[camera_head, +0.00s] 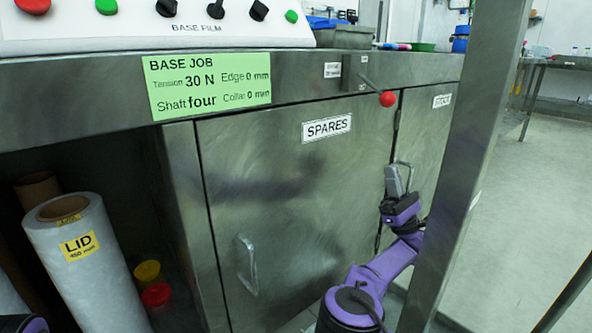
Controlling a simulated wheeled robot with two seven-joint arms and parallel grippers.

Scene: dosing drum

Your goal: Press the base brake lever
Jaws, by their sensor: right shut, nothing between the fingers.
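The brake lever (371,84) is a thin rod with a red ball knob (388,99) at its end. It slopes down to the right from a grey bracket (355,72) on the front edge of the steel bench. A small white label (332,70) beside the bracket is too small to read surely. My right gripper (394,171) points up in front of the cabinet, below the red knob and apart from it. It is shut and empty. My left gripper is not in view.
A steel post (470,150) stands right of my right arm. The SPARES door (290,200) has a handle (246,265). A green BASE JOB card (207,85) hangs on the bench edge. A LID film roll (85,265) stands at the lower left. Open floor lies right of the post.

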